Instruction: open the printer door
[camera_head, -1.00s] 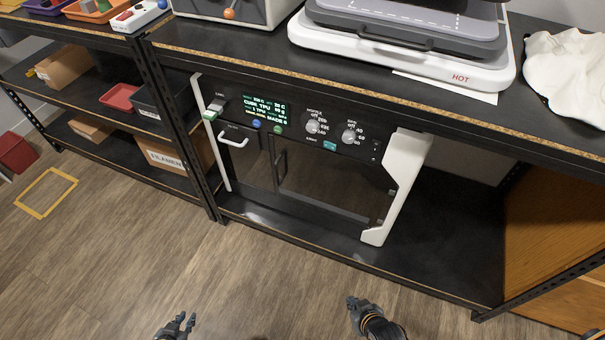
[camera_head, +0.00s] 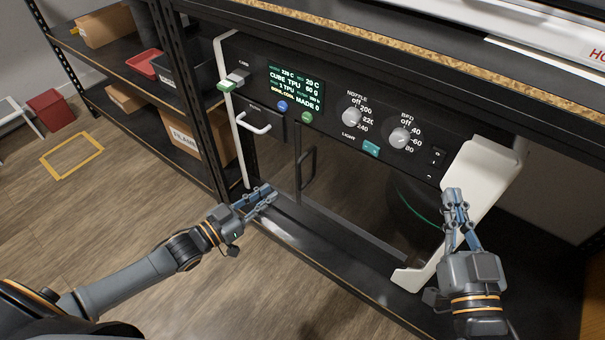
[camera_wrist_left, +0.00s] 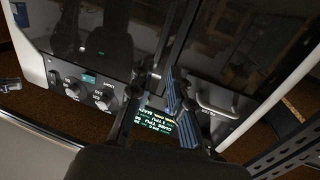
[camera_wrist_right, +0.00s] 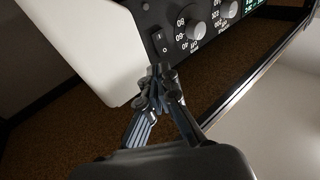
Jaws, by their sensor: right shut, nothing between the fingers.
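The printer (camera_head: 335,112) stands on the lower shelf, with a dark control panel and white side walls. Its dark see-through door (camera_head: 350,190) looks shut, with a black vertical handle (camera_head: 307,168) near its left edge. My left gripper (camera_head: 266,194) is below and left of the handle, in front of the printer, apart from it and empty. In the left wrist view its fingers (camera_wrist_left: 155,78) stand apart, before the printer front. My right gripper (camera_head: 456,192) is shut and empty before the printer's right white wall; its fingertips (camera_wrist_right: 158,75) meet in the right wrist view.
A small drawer with a white handle (camera_head: 254,124) sits left of the door. Knobs (camera_head: 352,116) and buttons line the panel above. A black shelf post (camera_head: 190,110) stands left of the printer. The shelf's front edge (camera_head: 330,270) runs below the door. The floor in front is clear.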

